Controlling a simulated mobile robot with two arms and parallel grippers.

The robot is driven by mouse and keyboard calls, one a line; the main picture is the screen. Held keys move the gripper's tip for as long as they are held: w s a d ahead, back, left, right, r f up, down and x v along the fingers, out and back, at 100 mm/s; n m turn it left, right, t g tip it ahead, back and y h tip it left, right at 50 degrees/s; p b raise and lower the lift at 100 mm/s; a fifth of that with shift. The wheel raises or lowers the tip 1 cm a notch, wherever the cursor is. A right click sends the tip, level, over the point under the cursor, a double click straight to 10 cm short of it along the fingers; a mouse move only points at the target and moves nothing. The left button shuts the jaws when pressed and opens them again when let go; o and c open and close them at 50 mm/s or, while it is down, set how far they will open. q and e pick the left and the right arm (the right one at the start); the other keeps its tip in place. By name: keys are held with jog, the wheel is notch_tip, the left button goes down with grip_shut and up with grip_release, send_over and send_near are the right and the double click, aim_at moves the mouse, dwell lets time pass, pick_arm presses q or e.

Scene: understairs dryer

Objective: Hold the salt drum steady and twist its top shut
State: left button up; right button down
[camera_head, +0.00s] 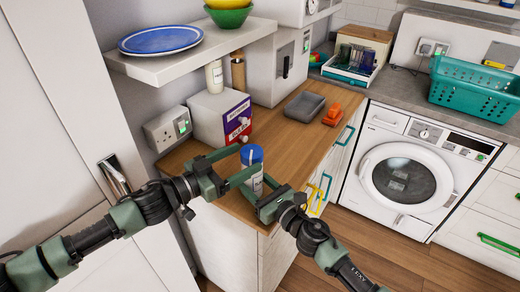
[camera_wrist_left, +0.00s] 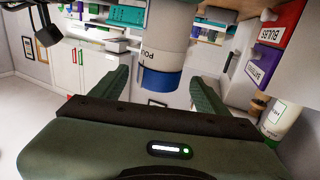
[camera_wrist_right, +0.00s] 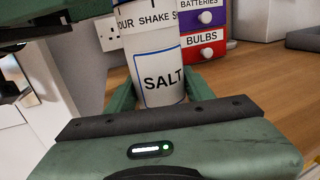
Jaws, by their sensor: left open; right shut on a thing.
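The salt drum (camera_head: 255,184) stands upright over the front end of the wooden counter, white with a blue top (camera_head: 251,154). My right gripper (camera_head: 258,190) is shut on its white body; the SALT label (camera_wrist_right: 163,82) shows between its fingers in the right wrist view. My left gripper (camera_head: 247,162) is open at the level of the blue top, one finger on each side. In the left wrist view the blue top (camera_wrist_left: 162,79) appears upside down between the fingers, with gaps on both sides. The top's seam is too small to judge.
A box with purple and red drawers (camera_head: 237,122) stands behind the drum near the wall. A grey tray (camera_head: 304,107) and an orange object (camera_head: 332,114) lie farther along the counter (camera_head: 285,144). A shelf (camera_head: 185,62) with a blue plate (camera_head: 160,40) overhangs the back left.

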aim_at(260, 150)
pick_arm(q)
jog(key=x, duration=0.6)
jog(key=shift+w+d, duration=0.1)
jog(key=shift+d, duration=0.05)
jog(key=shift+c, duration=0.3)
jog(key=c, duration=1.3)
jog(key=shift+r, duration=0.1)
